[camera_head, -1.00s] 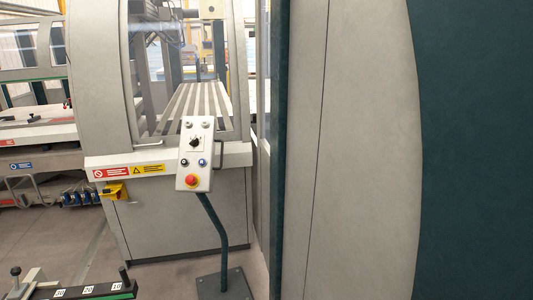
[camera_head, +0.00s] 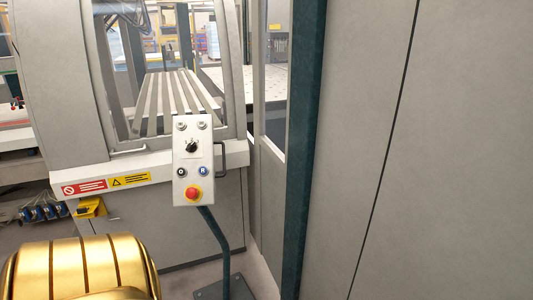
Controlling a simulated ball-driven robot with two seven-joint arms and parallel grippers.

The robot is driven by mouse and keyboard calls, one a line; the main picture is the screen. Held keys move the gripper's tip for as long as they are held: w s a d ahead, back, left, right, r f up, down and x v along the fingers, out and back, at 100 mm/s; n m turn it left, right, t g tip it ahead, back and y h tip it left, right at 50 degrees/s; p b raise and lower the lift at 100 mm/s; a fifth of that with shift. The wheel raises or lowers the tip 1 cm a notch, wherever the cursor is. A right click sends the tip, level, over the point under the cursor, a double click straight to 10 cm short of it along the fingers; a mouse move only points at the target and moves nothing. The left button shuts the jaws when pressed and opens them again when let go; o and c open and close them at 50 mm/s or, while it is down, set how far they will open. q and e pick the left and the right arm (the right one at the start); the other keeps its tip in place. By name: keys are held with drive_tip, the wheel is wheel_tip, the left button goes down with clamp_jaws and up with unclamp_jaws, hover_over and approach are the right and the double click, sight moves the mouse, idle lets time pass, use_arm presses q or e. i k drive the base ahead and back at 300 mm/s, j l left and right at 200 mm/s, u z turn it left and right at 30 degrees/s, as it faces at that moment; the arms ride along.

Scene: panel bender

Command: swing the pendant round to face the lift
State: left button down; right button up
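The pendant (camera_head: 193,160) is a pale upright control box with a black rotary knob, several small buttons and a red emergency button on a yellow base. Its panel faces me. A dark handle (camera_head: 222,158) sticks out on its right side. It sits on a bent dark post (camera_head: 215,230) with a floor plate (camera_head: 224,289). A gold ribbed part of my own body fills the lower left. No gripper fingers show in this view. I cannot tell which thing in view is the lift.
The grey machine front (camera_head: 190,215) with red and yellow warning labels (camera_head: 106,184) stands close behind the pendant. A large grey panel (camera_head: 370,150) with a dark green edge post (camera_head: 305,150) blocks the right side. A narrow strip of floor shows by the post.

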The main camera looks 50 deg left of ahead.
sight(204, 155)
drive_tip(key=i+j+z, duration=0.2)
drive_tip(key=j, duration=0.75)
drive_tip(key=j+u, duration=0.1)
drive_tip(key=u, duration=0.3)
drive_tip(key=j+u, duration=0.1)
drive_tip(key=u, duration=0.3)
drive_tip(key=j+u, duration=0.1)
drive_tip(key=u, duration=0.25)
